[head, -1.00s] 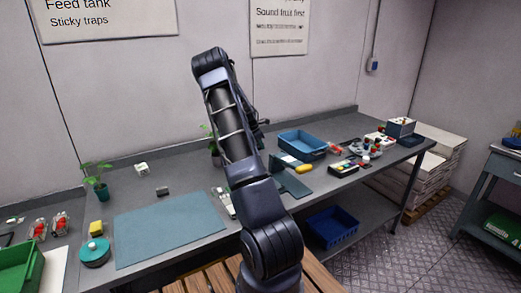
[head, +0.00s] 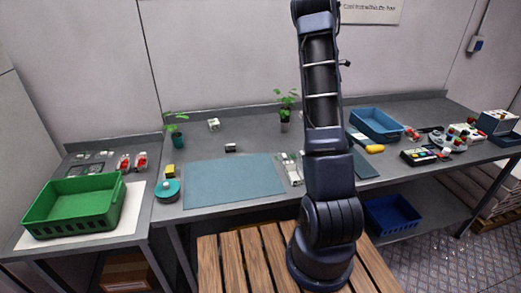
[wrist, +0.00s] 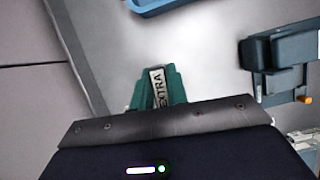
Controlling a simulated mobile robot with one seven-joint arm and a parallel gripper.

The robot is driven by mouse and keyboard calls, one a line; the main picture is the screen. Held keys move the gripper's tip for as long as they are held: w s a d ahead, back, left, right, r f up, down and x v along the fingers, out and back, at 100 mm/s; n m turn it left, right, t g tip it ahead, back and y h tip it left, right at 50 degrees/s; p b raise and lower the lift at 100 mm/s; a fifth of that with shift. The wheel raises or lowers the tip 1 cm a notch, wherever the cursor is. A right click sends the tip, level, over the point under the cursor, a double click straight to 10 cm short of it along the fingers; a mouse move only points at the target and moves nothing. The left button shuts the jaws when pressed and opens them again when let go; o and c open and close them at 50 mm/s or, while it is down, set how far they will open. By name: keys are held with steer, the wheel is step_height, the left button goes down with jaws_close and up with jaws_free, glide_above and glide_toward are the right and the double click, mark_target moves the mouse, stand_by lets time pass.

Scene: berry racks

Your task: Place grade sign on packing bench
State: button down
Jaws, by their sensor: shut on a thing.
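In the wrist view, the fingers of my gripper (wrist: 156,88) are teal and shut on the grade sign (wrist: 157,88), a small pale plate with the dark letters "EXTRA". The sign is held above a grey surface, and no contact with it shows. In the head view, my arm rises out of the top of the picture, so the gripper and sign do not show there. The long grey bench (head: 248,130) runs along the wall behind my arm; I cannot tell for certain that it is the packing bench.
A teal mat (head: 232,181) lies at the bench front. A green crate (head: 75,207) stands on the left side table. A blue tray (head: 376,124) and several small items crowd the bench's right part. A potted plant (head: 285,112) stands mid-bench.

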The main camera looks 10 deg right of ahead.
steer(key=s+a, duration=0.3)
steer(key=a, duration=3.9)
step_height(320, 180, up, 2)
steer(key=n, duration=0.1)
glide_above(201, 182)
steer(key=a, duration=0.1)
step_height(201, 182, down, 20)
steer(key=shift+w+a+r, duration=0.1)
steer(key=shift+r, duration=0.15)
steer(key=c, duration=1.8)
jaws_free()
steer(key=shift+f, duration=0.15)
steer(key=o, duration=0.4)
